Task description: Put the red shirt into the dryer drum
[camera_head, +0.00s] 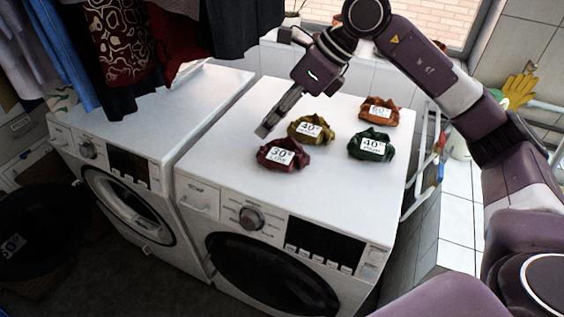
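A folded dark red bundle (279,160) with a white "30°" label lies on top of the right white machine, near its front edge. It looks like the red shirt. My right gripper (264,131) is above the machine top, its narrow fingers pointing down just behind and left of the red bundle. The fingers overlap in this view, so I cannot tell whether they are open or shut. Two front-loading machines stand side by side: the left machine (118,176) with a round door and the right machine (311,209) with a dark round door. I cannot tell which is the dryer. My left gripper is out of view.
Olive (317,138), green (372,150) and orange (379,116) labelled bundles lie behind and right of the red one. Clothes hang (125,50) over the left machine. A dark basket-like item (40,225) is at lower left. The left machine's top is mostly clear.

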